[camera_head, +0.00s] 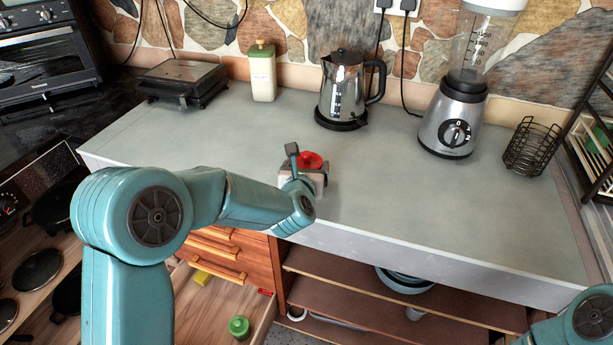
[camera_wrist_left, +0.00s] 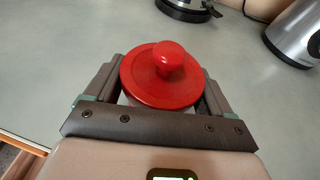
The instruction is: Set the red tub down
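The red tub (camera_head: 310,160) is at the counter's front edge area in the head view. In the left wrist view its round red lid with a knob (camera_wrist_left: 165,75) fills the space between the fingers; most of its body is hidden below the lid. My left gripper (camera_head: 308,172) has a finger close against each side of the tub and appears shut on it; it also shows in the left wrist view (camera_wrist_left: 162,88). The tub looks upright. I cannot tell whether its base touches the grey counter (camera_head: 400,200). My right gripper is out of view.
A kettle (camera_head: 343,90), a blender (camera_head: 460,110), a cream bottle (camera_head: 262,72) and a dark grill (camera_head: 181,82) stand along the back. A wire basket (camera_head: 531,147) is at the right. The counter's middle is clear. An open drawer (camera_head: 215,310) lies below.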

